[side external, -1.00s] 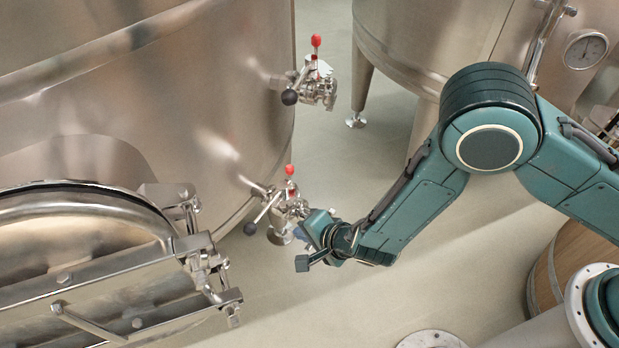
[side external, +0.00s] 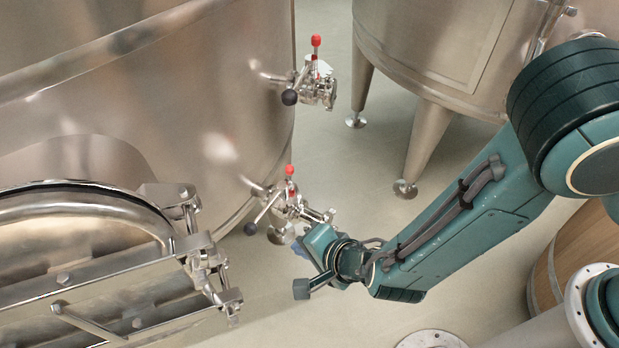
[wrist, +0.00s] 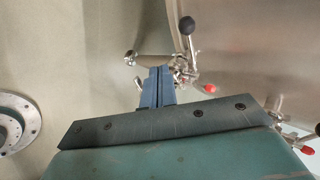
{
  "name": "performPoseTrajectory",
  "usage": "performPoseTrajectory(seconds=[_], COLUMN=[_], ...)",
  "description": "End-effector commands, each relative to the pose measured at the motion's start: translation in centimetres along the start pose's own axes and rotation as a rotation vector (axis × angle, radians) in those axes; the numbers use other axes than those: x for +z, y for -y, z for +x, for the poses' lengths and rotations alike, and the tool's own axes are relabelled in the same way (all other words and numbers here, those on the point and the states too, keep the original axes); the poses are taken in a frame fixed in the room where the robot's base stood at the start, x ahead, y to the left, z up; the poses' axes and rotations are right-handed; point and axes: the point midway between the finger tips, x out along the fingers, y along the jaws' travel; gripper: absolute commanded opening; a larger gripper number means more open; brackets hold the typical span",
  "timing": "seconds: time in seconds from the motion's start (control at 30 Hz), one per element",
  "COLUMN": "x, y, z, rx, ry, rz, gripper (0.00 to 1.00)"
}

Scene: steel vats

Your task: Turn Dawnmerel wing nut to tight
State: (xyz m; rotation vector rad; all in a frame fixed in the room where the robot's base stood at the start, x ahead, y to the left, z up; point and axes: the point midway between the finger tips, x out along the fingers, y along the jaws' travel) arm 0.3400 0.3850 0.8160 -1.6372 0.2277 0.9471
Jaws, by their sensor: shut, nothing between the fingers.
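The lower valve (side external: 288,208) on the left steel vat has a red-tipped handle and a black-knobbed lever. A small bright metal part (side external: 329,215), possibly a wing nut, sticks out on its right side; no name is readable. My gripper (side external: 301,247) is just below and right of this valve, its blue fingers partly hidden by its body. In the wrist view the shut, empty blue fingers (wrist: 157,88) point at the valve (wrist: 181,68) and overlap its lower left. I cannot tell whether they touch it.
A similar upper valve (side external: 318,88) stands out from the same vat (side external: 150,110). A hatch with clamps (side external: 190,250) lies at lower left. Another vat (side external: 450,50) on legs stands behind. A wooden barrel (side external: 580,255) is at right. Open floor lies between.

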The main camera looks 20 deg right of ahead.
Motion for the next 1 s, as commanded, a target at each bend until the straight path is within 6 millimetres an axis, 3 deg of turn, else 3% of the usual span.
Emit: performPoseTrajectory(seconds=[0.23, 0.4, 0.67, 1.0], x=[0.5, 0.4, -0.8, -3.4], y=[0.1, 0.2, 0.3, 0.7], z=[-0.8, -0.8, -0.5, -0.3], rx=[0.000, 0.003, 0.044, 0.153], ry=[-0.001, -0.002, -0.014, 0.003], rz=[0.000, -0.010, -0.120, -0.433], gripper=[0.00, 0.28, 0.28, 0.28])
